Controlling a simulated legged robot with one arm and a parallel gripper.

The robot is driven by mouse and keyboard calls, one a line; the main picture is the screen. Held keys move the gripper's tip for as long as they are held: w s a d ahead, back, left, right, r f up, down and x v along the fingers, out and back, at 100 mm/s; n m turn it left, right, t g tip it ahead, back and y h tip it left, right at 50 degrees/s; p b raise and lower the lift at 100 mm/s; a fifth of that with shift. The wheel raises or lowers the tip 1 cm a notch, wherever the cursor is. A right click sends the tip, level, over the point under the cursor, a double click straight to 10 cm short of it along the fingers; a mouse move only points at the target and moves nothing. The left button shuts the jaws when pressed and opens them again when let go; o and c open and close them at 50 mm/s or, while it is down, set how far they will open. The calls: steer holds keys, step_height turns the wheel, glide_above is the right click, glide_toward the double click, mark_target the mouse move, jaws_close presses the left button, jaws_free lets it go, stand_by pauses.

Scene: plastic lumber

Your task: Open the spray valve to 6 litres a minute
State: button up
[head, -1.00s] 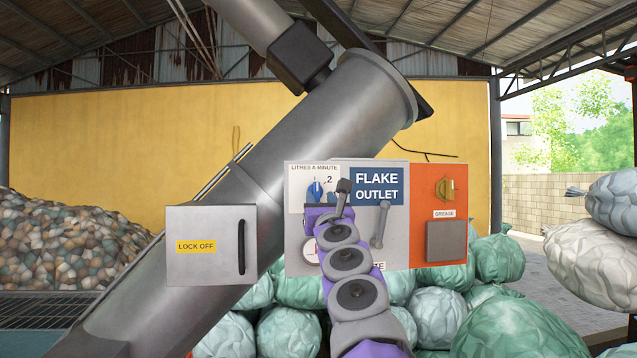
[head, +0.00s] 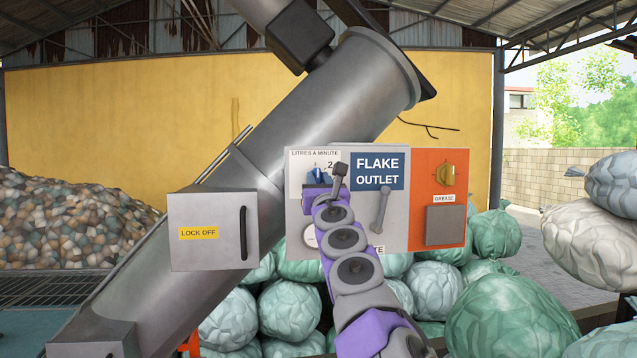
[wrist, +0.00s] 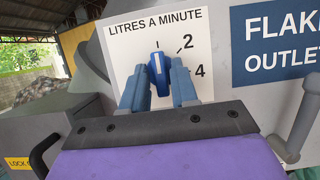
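The spray valve is a blue knob (wrist: 161,74) with a white pointer line, on a white dial plate (wrist: 120,40) marked LITRES A MINUTE. In the wrist view the pointer is nearly upright, tipped slightly left. Marks 2 and 4 show to its right; the rest of the scale is hidden. My gripper (wrist: 160,80) has one blue finger on each side of the knob, very close to it. I cannot tell if the fingers press on it. In the head view my gripper (head: 319,176) covers the lower part of the knob.
The FLAKE OUTLET sign (head: 377,171) and a grey lever (head: 381,210) are right of the dial. A LOCK OFF box (head: 213,250) stands left. Green sacks (head: 510,315) lie below.

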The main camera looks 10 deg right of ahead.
jaws_close()
